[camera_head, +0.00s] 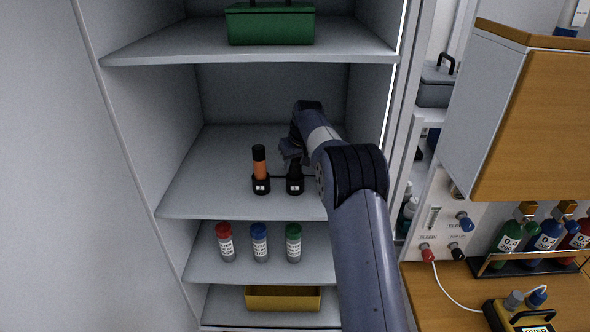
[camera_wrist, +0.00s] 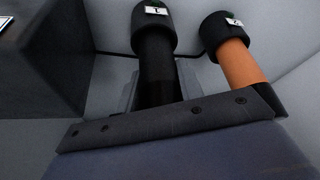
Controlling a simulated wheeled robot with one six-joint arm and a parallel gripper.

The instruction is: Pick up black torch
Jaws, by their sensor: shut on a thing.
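The black torch (camera_head: 294,171) stands upright on the middle shelf of the cabinet, its lower end at a black holder (camera_head: 295,187) with a white label. In the wrist view the black torch (camera_wrist: 156,72) runs from its labelled holder toward my gripper. My gripper (camera_head: 291,152) is shut on the black torch near its upper part; the arm and gripper hide some of it. An orange torch (camera_head: 259,165) with a black top stands to the left in its own holder. It also shows at the right of the wrist view (camera_wrist: 241,63).
A green box (camera_head: 270,24) sits on the shelf above. Red-, blue- and green-capped bottles (camera_head: 259,243) stand on the shelf below, with a yellow tray (camera_head: 265,298) under them. Cabinet walls close in on both sides. Free shelf room lies left of the orange torch.

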